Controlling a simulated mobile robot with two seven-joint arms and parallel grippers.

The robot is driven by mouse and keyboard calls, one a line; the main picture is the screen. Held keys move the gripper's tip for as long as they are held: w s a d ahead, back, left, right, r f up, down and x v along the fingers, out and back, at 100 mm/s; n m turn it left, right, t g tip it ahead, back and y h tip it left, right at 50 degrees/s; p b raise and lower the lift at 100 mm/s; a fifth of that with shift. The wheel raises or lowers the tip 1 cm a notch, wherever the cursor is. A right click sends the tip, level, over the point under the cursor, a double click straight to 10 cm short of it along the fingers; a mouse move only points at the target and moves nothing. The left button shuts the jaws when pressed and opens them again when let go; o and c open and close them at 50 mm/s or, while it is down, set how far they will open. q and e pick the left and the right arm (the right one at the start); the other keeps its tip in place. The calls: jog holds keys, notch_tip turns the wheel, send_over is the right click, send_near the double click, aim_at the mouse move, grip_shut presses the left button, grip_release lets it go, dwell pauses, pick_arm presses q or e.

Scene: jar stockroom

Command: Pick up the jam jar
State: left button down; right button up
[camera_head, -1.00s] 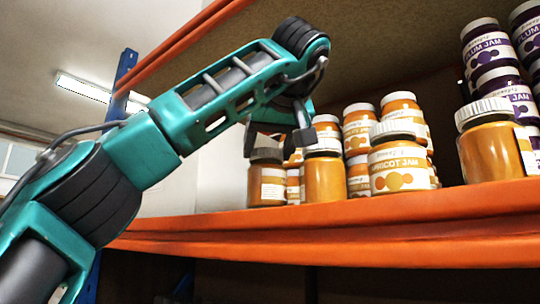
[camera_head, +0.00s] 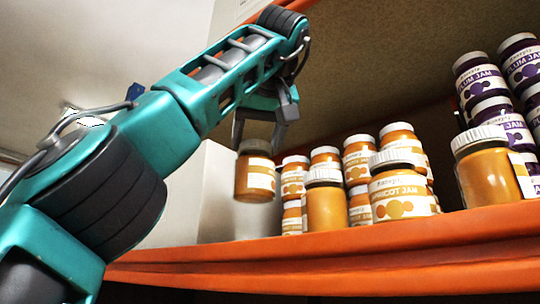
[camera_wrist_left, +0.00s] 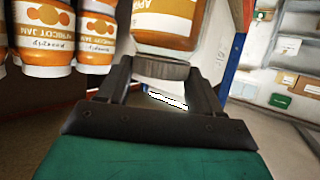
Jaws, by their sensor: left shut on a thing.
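My right gripper is not in view.
Several apricot jars (camera_head: 399,192) stand on the orange-edged shelf (camera_head: 330,247) to the right, one close beside the held jar. Stacked plum jars (camera_head: 487,80) stand farther right. An upper shelf beam (camera_head: 250,14) passes close above my arm.

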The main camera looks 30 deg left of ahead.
pick_arm(q)
jog(key=s+a+b, duration=0.1)
jog(key=s+b, duration=0.4)
jog(key=s, duration=1)
jog(key=shift+s+b, duration=0.2)
jog(key=shift+b, duration=0.2)
jog(key=shift+r, duration=0.15)
